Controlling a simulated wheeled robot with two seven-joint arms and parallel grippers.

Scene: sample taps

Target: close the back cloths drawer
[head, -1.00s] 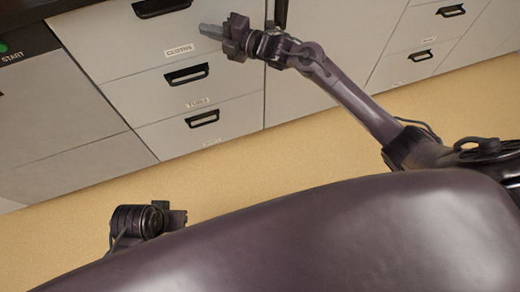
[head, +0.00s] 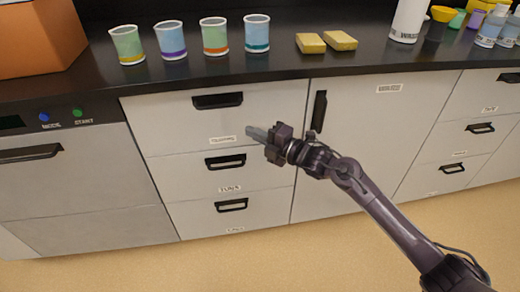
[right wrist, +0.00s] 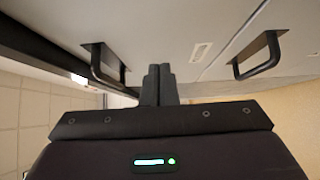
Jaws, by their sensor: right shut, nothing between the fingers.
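The cloths drawer (head: 185,118) is the top one of a three-drawer stack, with a dark handle (head: 218,101) and a label (head: 222,139) below it. Its front looks flush with the cabinet face. My right gripper (head: 250,133) is shut and empty, pointing left in front of the lower right of that drawer front. Whether it touches the front, I cannot tell. In the right wrist view the shut fingers (right wrist: 158,85) lie beside the drawer fronts, between the cloths handle (right wrist: 106,68) and the second drawer's handle (right wrist: 260,57). My left gripper is out of view.
A black counter (head: 150,80) above holds several beakers (head: 214,36), two yellow sponges (head: 325,41) and a white bottle (head: 408,20). A cupboard door (head: 360,140) with an upright handle (head: 319,111) stands right of the stack. An appliance (head: 70,180) is at left. The floor is clear.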

